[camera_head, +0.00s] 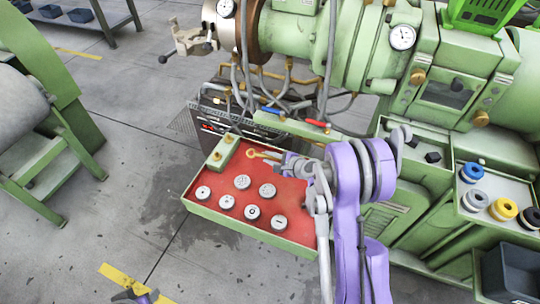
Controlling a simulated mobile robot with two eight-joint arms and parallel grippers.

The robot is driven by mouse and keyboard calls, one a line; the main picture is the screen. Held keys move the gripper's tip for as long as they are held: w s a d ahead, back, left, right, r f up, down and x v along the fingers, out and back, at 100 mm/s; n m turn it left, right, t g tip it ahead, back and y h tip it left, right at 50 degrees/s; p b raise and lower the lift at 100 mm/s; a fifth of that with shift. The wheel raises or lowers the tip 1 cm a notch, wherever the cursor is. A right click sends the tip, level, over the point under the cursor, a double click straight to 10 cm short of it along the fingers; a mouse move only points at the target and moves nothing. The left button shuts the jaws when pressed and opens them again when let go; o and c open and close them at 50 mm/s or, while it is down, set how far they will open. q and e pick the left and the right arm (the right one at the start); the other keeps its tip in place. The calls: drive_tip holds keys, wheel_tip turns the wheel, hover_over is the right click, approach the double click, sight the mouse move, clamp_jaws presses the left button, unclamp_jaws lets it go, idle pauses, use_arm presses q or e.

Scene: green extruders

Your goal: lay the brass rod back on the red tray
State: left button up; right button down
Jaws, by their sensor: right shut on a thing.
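The red tray (232,212) has a green rim and holds several round grey metal discs (242,181). The brass rod (262,154) shows as a short yellow piece over the tray's far part. My right gripper (284,158) reaches in from the right and is shut on the rod. Part of the rod is hidden by the gripper. I cannot tell whether the rod touches the tray. A small purple and grey part of my left arm (135,296) shows at the bottom edge; its jaws are not clear.
A green extruder (350,50) with hoses and gauges stands behind the tray. A green block (222,152) sits at the tray's far left corner. Blue, yellow and black rings (503,209) lie on a shelf at the right.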

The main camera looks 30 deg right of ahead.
sight(270, 175)
wheel_tip(270, 175, down, 4)
drive_tip(key=shift+r+b, duration=0.2)
drive_tip(key=shift+b, duration=0.55)
wheel_tip(270, 175, down, 4)
drive_tip(key=b, duration=0.4)
drive_tip(key=shift+f, duration=0.1)
drive_tip(key=c, duration=0.7)
unclamp_jaws()
drive_tip(key=shift+a+f, duration=0.1)
drive_tip(key=shift+r+p, duration=2.2)
drive_tip(key=shift+r, duration=1.85)
